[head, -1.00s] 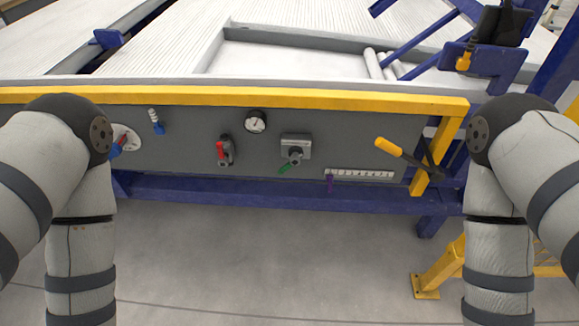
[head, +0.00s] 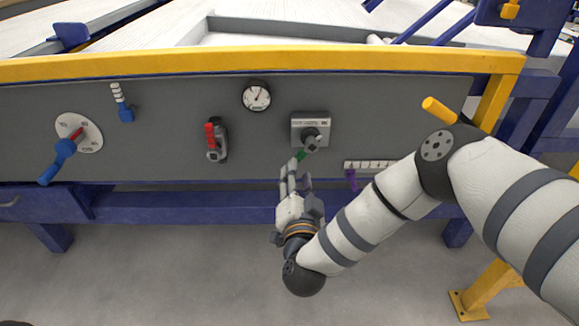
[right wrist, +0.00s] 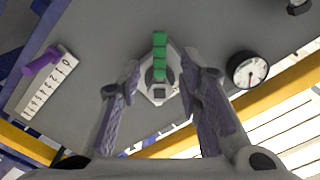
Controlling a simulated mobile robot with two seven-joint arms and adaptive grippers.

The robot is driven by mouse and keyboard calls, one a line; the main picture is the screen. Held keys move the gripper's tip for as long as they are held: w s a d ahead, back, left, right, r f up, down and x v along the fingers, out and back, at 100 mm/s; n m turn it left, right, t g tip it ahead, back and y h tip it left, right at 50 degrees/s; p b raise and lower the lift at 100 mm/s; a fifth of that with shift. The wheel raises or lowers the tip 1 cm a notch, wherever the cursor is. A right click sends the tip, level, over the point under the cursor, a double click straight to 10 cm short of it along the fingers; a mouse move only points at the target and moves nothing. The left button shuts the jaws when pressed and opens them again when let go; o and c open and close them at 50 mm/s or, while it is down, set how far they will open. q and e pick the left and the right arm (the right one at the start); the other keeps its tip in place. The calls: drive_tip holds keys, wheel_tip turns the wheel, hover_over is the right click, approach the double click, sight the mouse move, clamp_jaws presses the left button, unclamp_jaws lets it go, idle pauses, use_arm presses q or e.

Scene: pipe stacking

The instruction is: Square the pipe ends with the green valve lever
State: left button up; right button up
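The green valve lever (head: 301,156) sticks out down and left from a dark hub on a grey square plate (head: 311,121) on the panel. In the right wrist view the green lever (right wrist: 159,55) shows between the two fingers, with a gap on each side. My right gripper (head: 292,170) is open, just below and in front of the lever, its fingers pointing up at it. It also shows open in the right wrist view (right wrist: 155,85). I cannot tell whether a finger touches the lever. My left gripper is out of view. The pipe ends are not clearly visible.
A pressure gauge (head: 256,96), a red lever (head: 211,136), a blue dial handle (head: 63,150) and a blue switch (head: 125,113) sit on the panel to the left. A purple slider (head: 351,178) on a scale is close to the right. A yellow rail (head: 230,62) runs above.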

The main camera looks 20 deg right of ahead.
sight(303, 153)
drive_tip(key=b+x, duration=0.1)
drive_tip(key=x, duration=0.5)
drive_tip(key=shift+w+f+b, duration=0.1)
drive_tip(key=shift+w+b, duration=0.1)
drive_tip(key=shift+b, duration=0.1)
clamp_jaws()
